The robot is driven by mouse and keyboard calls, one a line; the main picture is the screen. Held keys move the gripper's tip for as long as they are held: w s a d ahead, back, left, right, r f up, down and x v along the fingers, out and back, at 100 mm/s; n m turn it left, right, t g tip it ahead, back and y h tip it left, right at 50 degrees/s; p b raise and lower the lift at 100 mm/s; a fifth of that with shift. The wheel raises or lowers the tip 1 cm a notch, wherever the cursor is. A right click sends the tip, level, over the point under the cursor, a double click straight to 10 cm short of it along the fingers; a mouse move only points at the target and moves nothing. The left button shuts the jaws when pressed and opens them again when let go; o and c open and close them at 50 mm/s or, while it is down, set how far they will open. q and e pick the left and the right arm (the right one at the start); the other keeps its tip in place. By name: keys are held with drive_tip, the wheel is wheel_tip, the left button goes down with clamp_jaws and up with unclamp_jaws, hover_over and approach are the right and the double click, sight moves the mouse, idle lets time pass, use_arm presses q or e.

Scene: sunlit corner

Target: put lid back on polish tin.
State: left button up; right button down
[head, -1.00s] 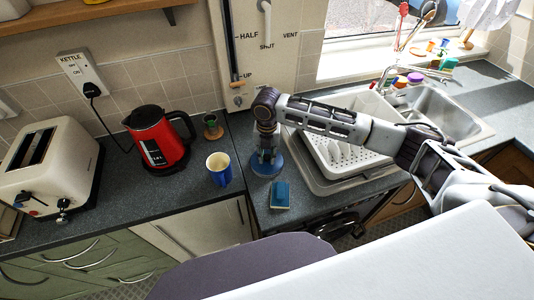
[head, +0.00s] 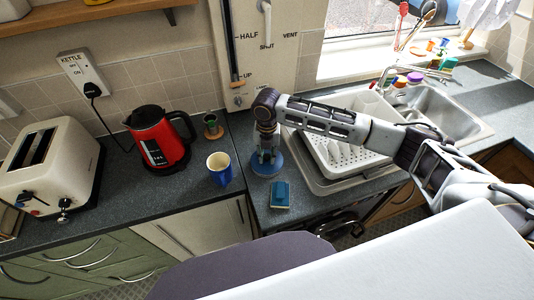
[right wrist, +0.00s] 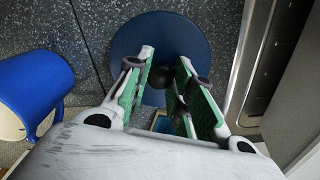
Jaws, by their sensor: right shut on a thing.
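A round blue disc (head: 268,168), which looks like the polish tin's lid, is under my right gripper (head: 265,155) on or just above the counter. In the right wrist view the disc (right wrist: 193,28) shows a dark round knob (right wrist: 160,77) at its middle. The two green-padded fingers of the right gripper (right wrist: 162,85) are shut on this knob from both sides. No separate tin shows, and I cannot tell whether it is under the disc. My left gripper is not in view.
A blue and yellowish block (head: 281,195) lies just in front of the disc. A blue mug (head: 220,170) stands to its left, with a red kettle (head: 160,140) and toaster (head: 45,165) beyond. A white drying rack (head: 345,150) is close on the right.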

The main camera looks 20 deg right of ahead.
idle(0.5)
idle(0.3)
drive_tip(key=c, duration=1.2)
unclamp_jaws()
drive_tip(key=shift+o, duration=0.2)
drive_tip(key=o, duration=0.5)
drive_tip(key=shift+r+p, duration=0.1)
drive_tip(key=shift+p, duration=0.2)
